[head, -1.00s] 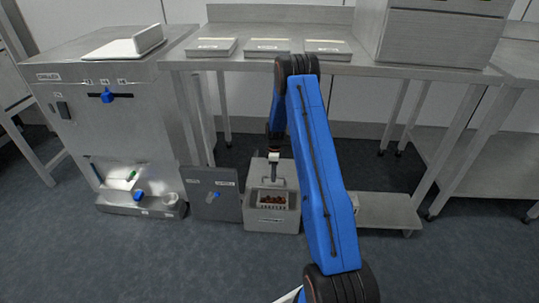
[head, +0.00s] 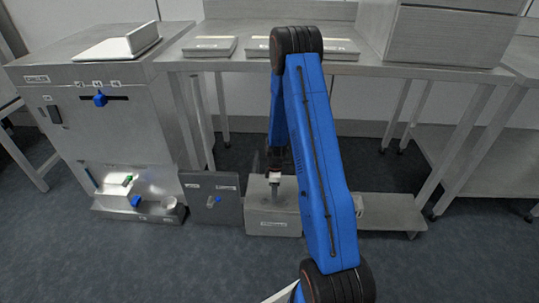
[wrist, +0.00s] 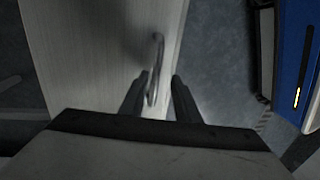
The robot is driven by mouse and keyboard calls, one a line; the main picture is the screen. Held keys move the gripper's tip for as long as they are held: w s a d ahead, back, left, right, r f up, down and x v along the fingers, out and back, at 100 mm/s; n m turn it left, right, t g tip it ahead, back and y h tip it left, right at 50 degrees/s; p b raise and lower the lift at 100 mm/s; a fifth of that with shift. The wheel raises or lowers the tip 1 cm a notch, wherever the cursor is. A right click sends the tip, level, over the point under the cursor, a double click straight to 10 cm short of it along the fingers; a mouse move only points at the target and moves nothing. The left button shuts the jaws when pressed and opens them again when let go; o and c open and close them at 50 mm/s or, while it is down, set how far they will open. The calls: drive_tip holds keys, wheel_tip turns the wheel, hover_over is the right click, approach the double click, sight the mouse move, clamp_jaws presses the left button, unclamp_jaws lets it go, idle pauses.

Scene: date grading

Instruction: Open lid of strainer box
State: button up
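The grey strainer box (head: 272,224) stands on the floor under the table. Its pale lid (head: 256,190) appears to lie over the top, and no contents show. In the wrist view the lid (wrist: 95,55) is a pale panel with a curved metal handle (wrist: 154,70). My gripper (head: 276,188) is at the lid in the head view. In the wrist view my gripper (wrist: 158,95) has its two dark fingers apart, one on each side of the handle. The handle is close to the left finger, with a gap to the right one. Contact is unclear.
A machine (head: 110,125) with a blue lever is further left. A low shelf (head: 390,211) is at right. Flat boxes (head: 210,46) lie on the table above. The floor in front is clear.

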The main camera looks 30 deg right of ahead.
wheel_tip(320, 180, up, 23)
drive_tip(key=w+m, duration=0.1)
drive_tip(key=shift+a+t, duration=0.3)
drive_tip(key=shift+a, duration=0.1)
idle(0.4)
drive_tip(key=shift+w, duration=0.1)
drive_tip(key=shift+n, duration=0.5)
drive_tip(key=f, duration=1.5)
drive_tip(key=d+f, duration=0.1)
drive_tip(key=f, duration=0.7)
drive_tip(key=shift+s+f, duration=0.25)
drive_tip(key=shift+f, duration=0.1)
clamp_jaws()
